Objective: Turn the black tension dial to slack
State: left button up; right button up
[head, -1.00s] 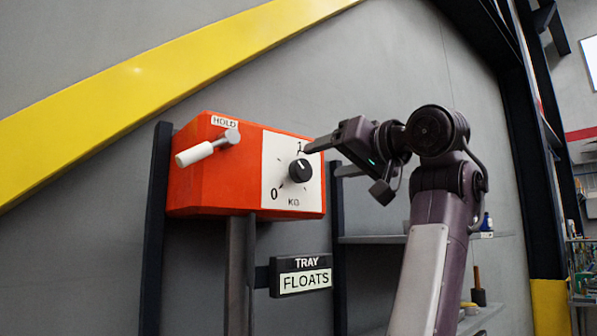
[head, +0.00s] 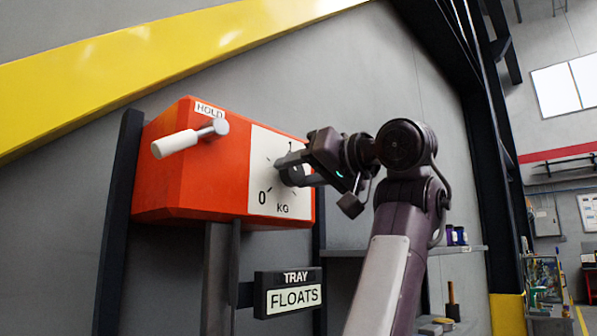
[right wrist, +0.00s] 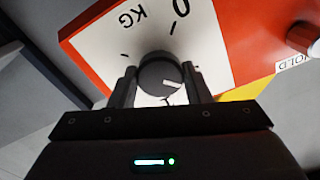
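The black tension dial (right wrist: 156,72) sits on a white scale plate (head: 262,172) marked 0, 1 and KG, on the front of an orange box (head: 190,180). In the right wrist view its white pointer line points right and slightly down, away from the 0. My right gripper (head: 288,168) is at the dial, its fingers on either side of it. In the right wrist view (right wrist: 161,82) narrow gaps seem to show between fingers and dial, so it looks open. In the head view the fingers mostly hide the dial. My left gripper is not in view.
A white-handled lever (head: 180,142) under a HOLD label sticks out of the box's left side. A TRAY FLOATS sign (head: 290,293) hangs below the box. Dark posts and a shelf (head: 455,249) stand behind. A yellow beam (head: 130,70) crosses the wall above.

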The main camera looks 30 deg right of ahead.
jog(key=c, duration=0.4)
jog(key=shift+f+n+b, duration=0.15)
jog(key=shift+n+b, duration=0.45)
jog(key=shift+b, duration=0.15)
jog(key=shift+n+b, duration=0.65)
jog(key=shift+n, duration=0.05)
jog(key=n+b, duration=0.2)
jog(key=n, duration=0.2)
jog(key=shift+b, duration=0.35)
jog(key=n+b, duration=0.1)
jog(key=n, duration=0.4)
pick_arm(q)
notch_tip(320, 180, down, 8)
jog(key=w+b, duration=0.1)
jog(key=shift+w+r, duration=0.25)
pick_arm(e)
jog(key=n, duration=0.5)
jog(key=shift+n, duration=0.3)
